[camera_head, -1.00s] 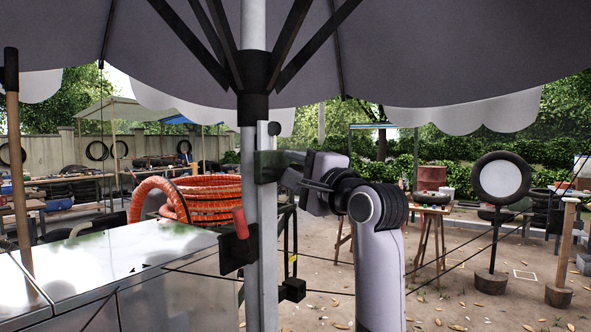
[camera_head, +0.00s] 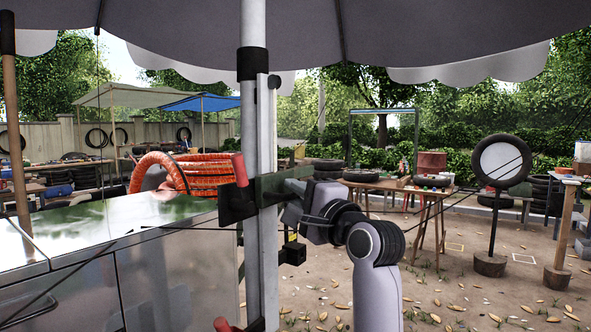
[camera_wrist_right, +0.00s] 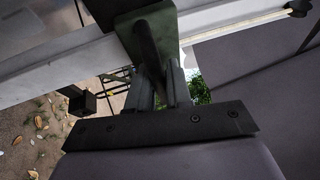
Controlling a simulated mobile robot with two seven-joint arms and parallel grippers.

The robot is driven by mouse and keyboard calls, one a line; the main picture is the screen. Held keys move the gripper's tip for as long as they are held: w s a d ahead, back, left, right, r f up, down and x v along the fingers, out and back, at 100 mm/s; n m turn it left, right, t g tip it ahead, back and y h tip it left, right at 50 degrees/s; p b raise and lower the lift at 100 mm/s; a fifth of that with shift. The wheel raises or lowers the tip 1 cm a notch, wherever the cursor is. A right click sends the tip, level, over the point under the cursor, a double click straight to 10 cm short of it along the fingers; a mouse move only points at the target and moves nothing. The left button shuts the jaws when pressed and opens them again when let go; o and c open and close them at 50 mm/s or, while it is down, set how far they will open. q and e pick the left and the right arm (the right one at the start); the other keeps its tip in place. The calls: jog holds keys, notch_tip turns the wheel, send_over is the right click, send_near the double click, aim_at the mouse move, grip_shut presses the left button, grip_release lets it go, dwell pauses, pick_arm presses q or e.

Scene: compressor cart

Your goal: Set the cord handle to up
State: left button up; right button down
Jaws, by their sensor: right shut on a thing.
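The cord handle (camera_head: 268,190) looks like a dark green piece on the rail of the pale upright pole (camera_head: 253,120). It sits just right of a red-tipped black clamp (camera_head: 237,203) and at about its height. My right gripper (camera_head: 296,200) comes in from the right and is shut on the cord handle. In the wrist view the green piece (camera_wrist_right: 160,22) carries a dark bar (camera_wrist_right: 148,48), and the right gripper's fingers (camera_wrist_right: 160,88) close around it. The fingers partly hide the grip. My left gripper is not in view.
A large grey umbrella canopy (camera_head: 400,30) spreads overhead. A shiny metal cart (camera_head: 165,270) stands at left, with a coiled orange hose (camera_head: 195,172) behind the pole. Thin dark cords cross the view. A small black box (camera_head: 293,253) is below my gripper.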

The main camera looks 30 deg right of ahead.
notch_tip(320, 180, down, 24)
jog(key=b, duration=0.8)
jog(key=shift+r, duration=0.15)
jog(key=c, duration=1.1)
grip_release()
jog(key=shift+c, duration=0.2)
jog(key=shift+r, duration=0.1)
jog(key=shift+s+r, duration=0.1)
jog(key=shift+s+f, duration=0.2)
jog(key=shift+s, duration=0.95)
jog(key=shift+s+f, duration=0.25)
jog(key=shift+s, duration=0.9)
jog(key=shift+s+f, duration=0.2)
jog(key=shift+s, duration=0.95)
